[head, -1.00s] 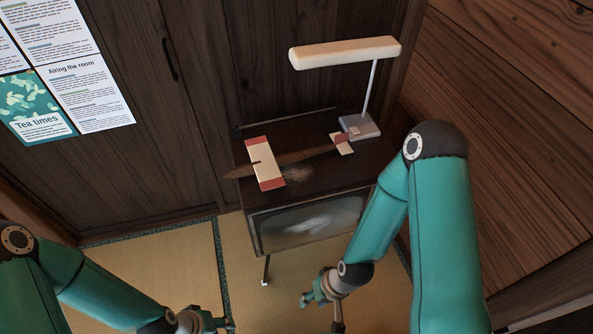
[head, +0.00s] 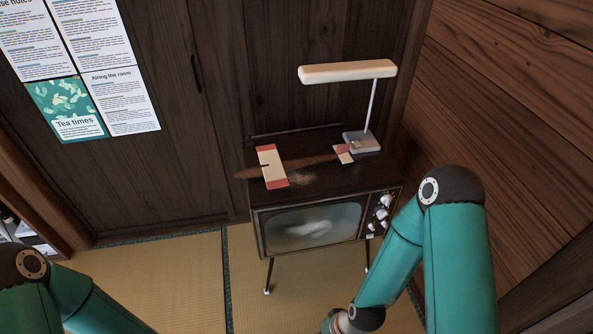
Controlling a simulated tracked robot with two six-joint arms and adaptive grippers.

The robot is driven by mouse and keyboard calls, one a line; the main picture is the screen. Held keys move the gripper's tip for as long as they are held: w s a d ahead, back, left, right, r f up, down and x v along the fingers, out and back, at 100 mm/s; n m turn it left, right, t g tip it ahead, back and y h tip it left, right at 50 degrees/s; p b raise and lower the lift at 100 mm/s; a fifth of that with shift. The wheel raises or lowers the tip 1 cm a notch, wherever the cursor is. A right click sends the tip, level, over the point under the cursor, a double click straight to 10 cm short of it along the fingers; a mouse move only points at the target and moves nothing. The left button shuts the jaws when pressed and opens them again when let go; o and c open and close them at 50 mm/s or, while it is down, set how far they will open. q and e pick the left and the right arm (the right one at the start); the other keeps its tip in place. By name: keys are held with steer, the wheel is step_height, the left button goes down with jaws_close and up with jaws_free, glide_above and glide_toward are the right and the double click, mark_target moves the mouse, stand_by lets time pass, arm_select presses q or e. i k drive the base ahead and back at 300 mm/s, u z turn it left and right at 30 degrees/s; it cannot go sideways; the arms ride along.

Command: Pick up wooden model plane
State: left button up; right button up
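The wooden model plane (head: 310,161) lies on top of an old television set (head: 364,178) in the head view. It has a dark brown body, a cream wing (head: 272,167) with red ends, and a small cream and red tail by the lamp's foot. Its nose points left, past the left edge of the set. My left arm comes in at the lower left and my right arm at the lower right. Both grippers are below the bottom edge of the picture. Nothing of mine touches the plane.
A desk lamp (head: 347,73) stands at the back right of the set, its long head above and behind the plane. Dark wooden panels close off the back, and a plank wall (head: 520,130) the right. Tatami (head: 175,275) lies free in front.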

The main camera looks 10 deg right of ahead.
mark_target(272, 167)
steer(key=u, duration=0.15)
steer(key=i, duration=0.9)
steer(key=z, duration=0.05)
